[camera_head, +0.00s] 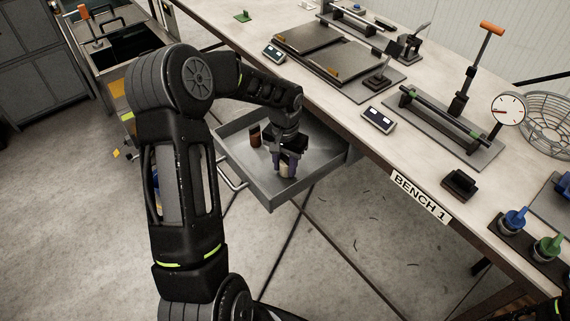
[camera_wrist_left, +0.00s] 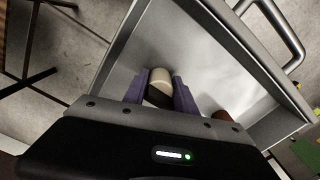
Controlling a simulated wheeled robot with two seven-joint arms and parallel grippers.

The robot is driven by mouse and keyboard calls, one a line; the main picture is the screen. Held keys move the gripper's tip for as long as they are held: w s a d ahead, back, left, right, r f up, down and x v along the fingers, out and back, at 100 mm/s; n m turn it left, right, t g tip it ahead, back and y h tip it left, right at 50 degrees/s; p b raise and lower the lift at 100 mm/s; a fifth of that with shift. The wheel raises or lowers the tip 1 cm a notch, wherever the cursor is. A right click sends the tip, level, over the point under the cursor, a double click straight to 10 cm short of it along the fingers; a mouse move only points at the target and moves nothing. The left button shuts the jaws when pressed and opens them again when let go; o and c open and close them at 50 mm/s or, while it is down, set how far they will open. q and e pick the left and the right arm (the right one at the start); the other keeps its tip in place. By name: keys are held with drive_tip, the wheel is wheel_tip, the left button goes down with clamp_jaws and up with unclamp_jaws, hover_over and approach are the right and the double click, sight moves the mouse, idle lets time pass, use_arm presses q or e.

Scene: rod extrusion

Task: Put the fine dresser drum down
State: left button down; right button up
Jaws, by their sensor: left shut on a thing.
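A pale cream drum with a dark band, which I take to be the fine dresser drum (camera_wrist_left: 159,79), is held between the purple fingers of my left gripper (camera_wrist_left: 160,90). In the head view my left gripper (camera_head: 288,163) points down inside the open grey drawer (camera_head: 250,192) under the bench, and the drum's pale lower end shows below the fingers. I cannot tell whether the drum touches the drawer floor. A brown drum (camera_head: 255,135) with a dark top stands in the drawer, left of the gripper.
A tool cart (camera_head: 100,50) stands at the back left.

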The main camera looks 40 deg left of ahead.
sight(285, 157)
use_arm(q)
drive_tip(key=shift+f, duration=0.2)
drive_tip(key=c, duration=1)
unclamp_jaws()
drive_tip(key=shift+r, duration=0.1)
wheel_tip(285, 157, up, 12)
drive_tip(key=shift+r+b, duration=0.1)
drive_tip(key=shift+b, duration=0.3)
